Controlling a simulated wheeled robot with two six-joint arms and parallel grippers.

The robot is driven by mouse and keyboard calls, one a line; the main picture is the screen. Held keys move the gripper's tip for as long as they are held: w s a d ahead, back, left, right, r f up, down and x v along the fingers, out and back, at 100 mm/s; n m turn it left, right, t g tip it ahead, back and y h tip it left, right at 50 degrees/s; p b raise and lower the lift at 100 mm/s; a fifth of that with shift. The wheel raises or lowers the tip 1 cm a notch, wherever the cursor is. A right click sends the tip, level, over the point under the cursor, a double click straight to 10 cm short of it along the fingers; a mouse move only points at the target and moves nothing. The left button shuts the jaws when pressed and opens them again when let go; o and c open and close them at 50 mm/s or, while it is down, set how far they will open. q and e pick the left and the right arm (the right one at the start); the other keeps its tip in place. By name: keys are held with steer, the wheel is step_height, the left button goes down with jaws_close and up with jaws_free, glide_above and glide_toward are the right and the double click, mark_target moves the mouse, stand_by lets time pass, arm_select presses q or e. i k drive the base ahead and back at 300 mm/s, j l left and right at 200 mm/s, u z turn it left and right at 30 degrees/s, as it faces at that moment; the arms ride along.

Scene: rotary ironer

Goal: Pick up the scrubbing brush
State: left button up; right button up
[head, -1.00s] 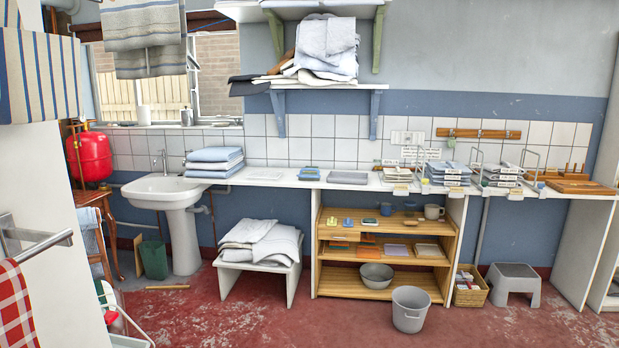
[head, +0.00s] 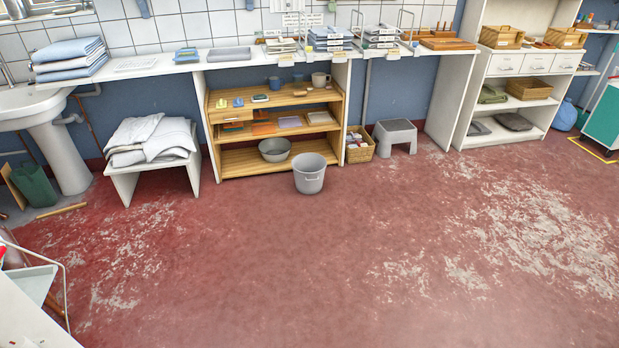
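I cannot make out a scrubbing brush for certain. Small items lie on the top board of the wooden shelf unit (head: 290,102) under the counter: a yellow-green item (head: 221,103), a yellow and blue item (head: 239,102) and a dark flat item (head: 260,98). They are too small to identify. Neither of my grippers is in view.
A grey bucket (head: 310,175) stands on the red floor (head: 330,260) before the shelf unit. A bench with folded cloth (head: 150,140) is left of it. A wicker basket (head: 360,148) and grey step stool (head: 395,136) are right. The middle floor is clear.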

mark_target(178, 60)
steer(key=u, duration=0.1)
steer(key=i, duration=3.1)
steer(key=i+u, duration=0.15)
steer(key=i, duration=0.6)
steer(key=i+l+u, duration=0.1)
steer(key=i, duration=0.7)
steer(key=l, duration=0.1)
